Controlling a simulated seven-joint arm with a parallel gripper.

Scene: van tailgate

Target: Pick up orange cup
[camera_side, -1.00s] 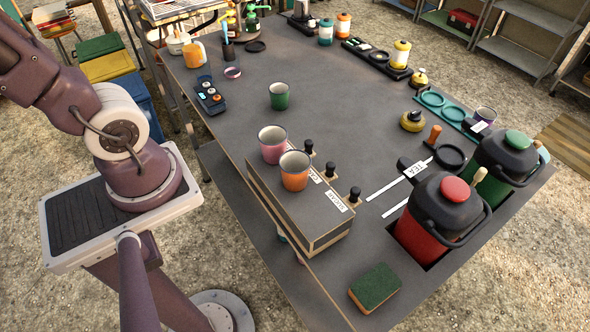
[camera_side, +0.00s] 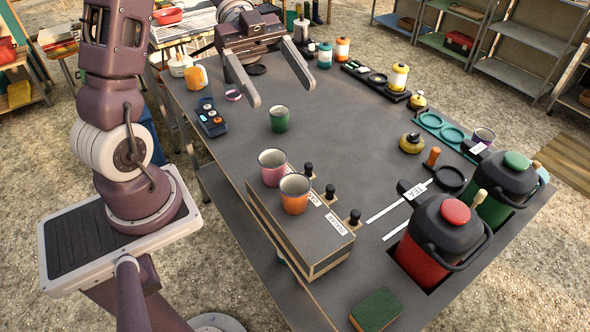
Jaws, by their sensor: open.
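The orange cup (camera_side: 294,202) stands upright on top of the wooden box (camera_side: 322,252), near its left end. A pink cup (camera_side: 272,176) stands right behind it; I cannot tell whether the two touch. My gripper (camera_side: 282,95) is open and empty, its two fingers spread wide. It hangs above the back part of the table, well behind and above the orange cup. Nothing is between its fingers, though the table shows behind them.
A green cup (camera_side: 279,119) stands between my gripper and the pink cup. Several black knobs (camera_side: 330,192) line the box's back edge. Red (camera_side: 437,245) and green (camera_side: 503,187) jugs stand at the right. A sponge (camera_side: 376,310) lies at the front. The table (camera_side: 345,130) is clear in the middle.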

